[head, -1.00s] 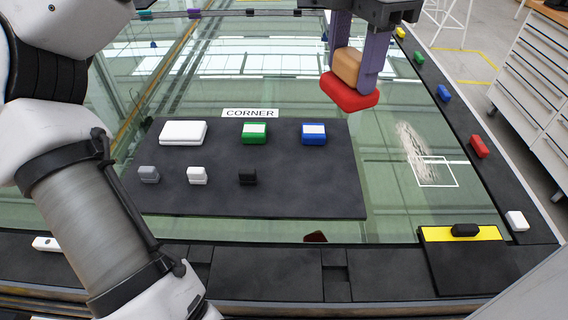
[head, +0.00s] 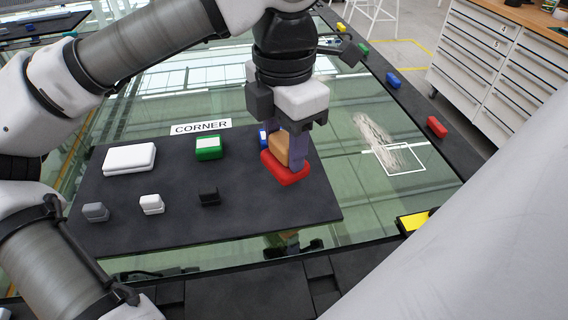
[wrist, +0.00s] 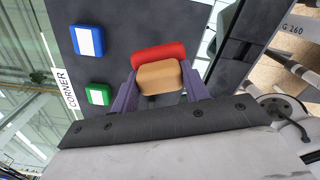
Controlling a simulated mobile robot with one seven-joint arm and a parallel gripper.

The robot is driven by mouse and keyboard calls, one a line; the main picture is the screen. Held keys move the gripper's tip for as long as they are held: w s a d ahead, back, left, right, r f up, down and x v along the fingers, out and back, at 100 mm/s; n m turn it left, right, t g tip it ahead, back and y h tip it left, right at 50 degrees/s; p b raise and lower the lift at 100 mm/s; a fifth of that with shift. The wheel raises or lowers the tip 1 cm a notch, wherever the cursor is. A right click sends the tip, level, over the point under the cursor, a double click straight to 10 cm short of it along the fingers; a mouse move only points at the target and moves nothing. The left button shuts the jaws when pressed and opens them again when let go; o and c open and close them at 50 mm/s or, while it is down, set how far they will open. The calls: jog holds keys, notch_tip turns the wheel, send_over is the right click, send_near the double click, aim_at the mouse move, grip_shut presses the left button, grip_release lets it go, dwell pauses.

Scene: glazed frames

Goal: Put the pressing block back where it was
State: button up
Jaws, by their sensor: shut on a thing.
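The pressing block has a red base (head: 285,174) and a tan grip (head: 279,150). My gripper (head: 286,150) is shut on the tan grip, a purple finger on each side. The block is upright over the right end of the dark mat (head: 250,215), low and close to its surface. I cannot tell whether it touches. In the wrist view, the red base (wrist: 158,51) and tan grip (wrist: 160,77) show between the fingers, with dark mat around them. A blue block (head: 262,137) stands behind the gripper, mostly hidden; it shows clear of the red base in the wrist view (wrist: 87,40).
On the mat stand a green block (head: 208,148), a white block (head: 130,158) and small grey, white and black blocks (head: 209,197). A CORNER label (head: 201,127) lies behind. Right, the glass bears a whitish smear (head: 378,138) and a white square outline (head: 405,159).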

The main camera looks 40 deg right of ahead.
aim_at(284, 167)
jog(key=shift+f, duration=2.55)
jog(key=shift+f, duration=0.25)
jog(key=o, duration=0.9)
jog(key=shift+r, duration=0.1)
jog(key=shift+r, duration=0.1)
notch_tip(284, 167, up, 12)
jog(key=shift+r, duration=0.1)
